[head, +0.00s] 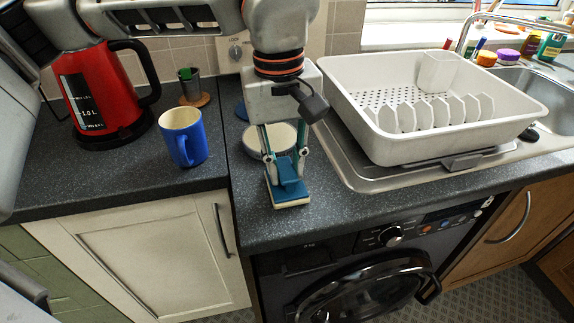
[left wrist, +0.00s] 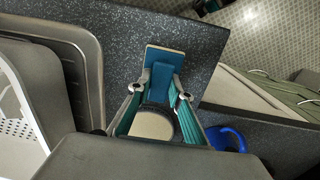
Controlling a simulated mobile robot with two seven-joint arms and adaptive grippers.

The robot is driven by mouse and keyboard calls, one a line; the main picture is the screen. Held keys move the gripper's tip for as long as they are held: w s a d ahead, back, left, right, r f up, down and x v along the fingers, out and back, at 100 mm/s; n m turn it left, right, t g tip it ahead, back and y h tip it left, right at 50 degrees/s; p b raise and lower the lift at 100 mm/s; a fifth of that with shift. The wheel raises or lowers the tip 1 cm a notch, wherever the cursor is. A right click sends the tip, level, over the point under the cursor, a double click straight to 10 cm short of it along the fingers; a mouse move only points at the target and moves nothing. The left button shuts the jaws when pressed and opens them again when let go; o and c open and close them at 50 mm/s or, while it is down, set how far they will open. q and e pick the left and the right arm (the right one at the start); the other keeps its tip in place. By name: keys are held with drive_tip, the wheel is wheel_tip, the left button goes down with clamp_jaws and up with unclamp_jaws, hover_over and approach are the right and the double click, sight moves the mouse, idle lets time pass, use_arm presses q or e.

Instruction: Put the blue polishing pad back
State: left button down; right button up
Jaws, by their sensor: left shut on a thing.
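The blue polishing pad (head: 288,192) is a flat blue block with a pale underside and a raised blue grip. It is near the front edge of the dark counter, left of the drainer; I cannot tell whether it touches the counter. My left gripper (head: 286,158) points down and is shut on the pad's raised grip. The pad (left wrist: 165,57) also shows in the left wrist view, between the fingertips and beyond them. A round cream-topped thing (head: 281,134) stands just behind the gripper, partly hidden by it. My right gripper is out of view.
A blue mug (head: 184,138), a red kettle (head: 103,88) and a dark cup (head: 189,82) on a wooden coaster stand to the left. A white dish drainer (head: 361,112) stands on the metal sink board at right. Bare counter (head: 345,209) lies right of the pad.

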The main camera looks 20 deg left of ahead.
sight(286, 168)
use_arm(q)
drive_tip(key=c, duration=1.8)
unclamp_jaws()
drive_tip(key=shift+f, duration=0.2)
drive_tip(key=shift+c, duration=0.2)
drive_tip(key=shift+r, duration=0.1)
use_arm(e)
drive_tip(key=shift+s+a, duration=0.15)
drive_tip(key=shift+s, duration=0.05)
use_arm(q)
wheel_tip(286, 168, up, 5)
drive_tip(key=shift+a+r+p, duration=0.1)
drive_tip(key=shift+r+p, duration=0.1)
drive_tip(key=shift+p, duration=0.45)
wheel_tip(286, 168, up, 7)
drive_tip(key=p, duration=0.1)
drive_tip(key=shift+a+f, duration=0.15)
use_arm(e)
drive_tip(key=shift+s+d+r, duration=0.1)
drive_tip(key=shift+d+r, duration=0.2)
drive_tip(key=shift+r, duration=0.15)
use_arm(q)
drive_tip(key=shift+s, duration=0.15)
